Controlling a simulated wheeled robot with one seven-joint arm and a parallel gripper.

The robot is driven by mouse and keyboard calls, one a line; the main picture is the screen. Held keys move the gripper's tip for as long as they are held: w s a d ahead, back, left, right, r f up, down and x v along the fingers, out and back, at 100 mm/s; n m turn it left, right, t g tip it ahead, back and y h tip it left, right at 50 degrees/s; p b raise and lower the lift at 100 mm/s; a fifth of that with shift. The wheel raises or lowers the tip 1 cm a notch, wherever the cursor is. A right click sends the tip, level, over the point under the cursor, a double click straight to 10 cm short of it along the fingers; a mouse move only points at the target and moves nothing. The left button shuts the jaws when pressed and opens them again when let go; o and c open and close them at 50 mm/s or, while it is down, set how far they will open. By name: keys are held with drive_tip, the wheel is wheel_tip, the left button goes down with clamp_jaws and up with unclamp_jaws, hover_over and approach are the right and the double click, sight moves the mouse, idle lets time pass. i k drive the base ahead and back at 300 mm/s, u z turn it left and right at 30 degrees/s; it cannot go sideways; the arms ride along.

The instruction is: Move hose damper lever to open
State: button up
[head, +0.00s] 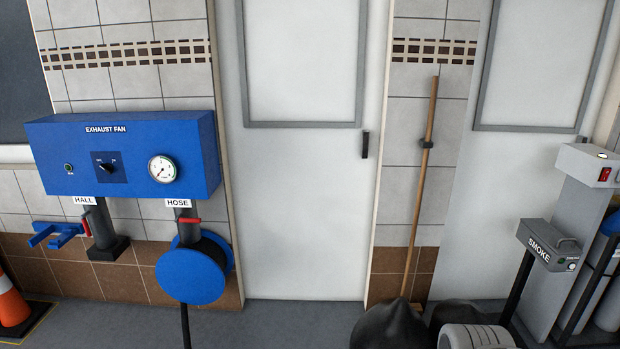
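The blue exhaust fan box (125,155) is on the tiled wall at the left. The hose damper lever (190,220) is a small red bar on the grey pipe under the HOSE label (178,203). It lies about level, across the pipe. The blue hose reel (192,275) is just below it. A second red lever (86,227), under the HALL label (85,200), stands closer to upright on its own pipe. My gripper is not in view, and nothing touches either lever.
A white door (305,200) is right of the box. A broom (421,180) leans beside it. Dark rounded shapes (390,326) and a grey ribbed object (478,337) are at the bottom. The SMOKE unit (548,246) is at right, an orange cone (12,303) at left.

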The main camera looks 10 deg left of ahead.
sight(180, 218)
drive_tip(key=u, duration=0.55)
drive_tip(key=i, duration=1.65)
drive_tip(key=u, duration=1.55)
drive_tip(key=i, duration=0.9)
drive_tip(key=u, duration=0.45)
